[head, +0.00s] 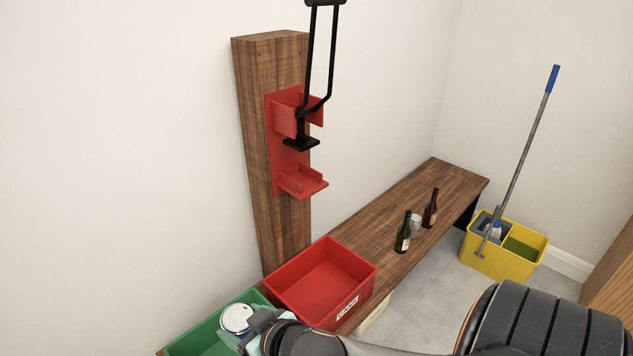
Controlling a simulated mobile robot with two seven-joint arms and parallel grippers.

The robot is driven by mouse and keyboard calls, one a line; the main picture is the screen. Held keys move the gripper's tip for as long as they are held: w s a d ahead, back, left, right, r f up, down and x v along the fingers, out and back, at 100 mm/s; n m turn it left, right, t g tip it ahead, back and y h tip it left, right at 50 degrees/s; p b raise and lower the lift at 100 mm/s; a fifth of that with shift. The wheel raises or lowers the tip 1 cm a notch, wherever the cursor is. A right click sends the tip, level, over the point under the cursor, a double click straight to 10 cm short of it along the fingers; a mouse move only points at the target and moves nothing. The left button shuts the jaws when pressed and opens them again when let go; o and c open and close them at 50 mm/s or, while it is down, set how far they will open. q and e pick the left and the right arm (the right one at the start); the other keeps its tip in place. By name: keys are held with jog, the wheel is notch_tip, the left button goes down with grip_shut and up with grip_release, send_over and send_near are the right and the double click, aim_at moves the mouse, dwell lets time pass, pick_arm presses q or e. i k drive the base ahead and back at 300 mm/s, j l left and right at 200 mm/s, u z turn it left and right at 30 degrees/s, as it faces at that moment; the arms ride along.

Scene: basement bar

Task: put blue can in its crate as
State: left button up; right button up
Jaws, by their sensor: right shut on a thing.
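My right gripper (252,328) comes in from the bottom right and is shut on a can (236,317) at the lower left. The can's pale silver lid faces up; its side is mostly hidden, so its blue colour is hard to confirm. The can is over or inside the green crate (197,333), which is partly cut off by the picture's bottom edge; I cannot tell its height. The red crate (343,308), labelled CANS, stands just right of it on the wooden bench. It looks empty. My left gripper is not in view.
A red can crusher (290,150) with a black lever is mounted on a wooden post behind the red crate. Two dark bottles (403,234) and a small clear or silvery item stand farther along the bench (355,240). A yellow mop bucket (495,262) is on the floor.

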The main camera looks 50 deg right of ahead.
aim_at(303, 314)
jog(key=l+u, duration=0.15)
jog(key=l, duration=0.3)
jog(key=l+u, duration=0.15)
jog(key=l, duration=0.35)
jog(key=l+u, duration=0.15)
jog(key=l, duration=0.3)
jog(key=l+u, duration=0.15)
jog(key=l, duration=0.35)
jog(key=k+l+u, duration=0.15)
jog(key=l, duration=0.3)
jog(key=l+u, duration=0.15)
jog(key=l, duration=0.3)
jog(key=k+l+u, duration=0.15)
jog(key=l, duration=0.25)
